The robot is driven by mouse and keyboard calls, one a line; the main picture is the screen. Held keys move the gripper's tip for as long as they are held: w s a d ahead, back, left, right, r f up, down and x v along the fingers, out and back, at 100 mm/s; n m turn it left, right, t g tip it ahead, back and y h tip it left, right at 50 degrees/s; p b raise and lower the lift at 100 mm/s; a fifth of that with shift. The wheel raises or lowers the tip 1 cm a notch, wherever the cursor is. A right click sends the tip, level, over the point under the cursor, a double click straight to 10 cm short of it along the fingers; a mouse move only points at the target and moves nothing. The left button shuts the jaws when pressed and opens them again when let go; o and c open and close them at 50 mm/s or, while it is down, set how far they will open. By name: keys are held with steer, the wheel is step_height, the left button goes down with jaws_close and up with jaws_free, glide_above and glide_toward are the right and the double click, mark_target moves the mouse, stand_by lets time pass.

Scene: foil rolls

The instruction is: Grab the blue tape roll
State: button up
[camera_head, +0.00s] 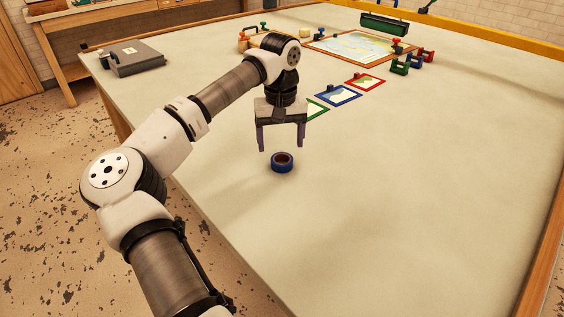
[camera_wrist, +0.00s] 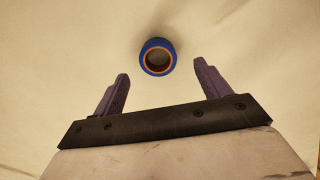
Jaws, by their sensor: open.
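The blue tape roll (camera_head: 282,167) lies flat on the pale table top, with its hole facing up. It also shows in the wrist view (camera_wrist: 146,64), with an orange-brown inner ring, beyond the fingertips and roughly centred between them. My gripper (camera_head: 280,149) is open and points down above the table, just above and behind the roll in the head view. Its two purple fingers also show in the wrist view (camera_wrist: 161,68), spread wide with nothing between them. The fingers appear apart from the roll.
Small green, blue (camera_head: 338,95) and red (camera_head: 365,81) frames lie behind my gripper. A grey case (camera_head: 136,60) is at the far left. The table right of the roll is clear.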

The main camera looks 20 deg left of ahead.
mark_target(282, 156)
steer(key=shift+w+d+f+p, duration=0.1)
steer(key=shift+f+p, duration=0.1)
steer(key=shift+f, duration=1.2)
steer(key=shift+d+f+p, duration=0.1)
steer(key=shift+f+p, duration=0.1)
steer(key=shift+f, duration=1.15)
steer(key=shift+c, duration=0.5)
steer(key=c, duration=1)
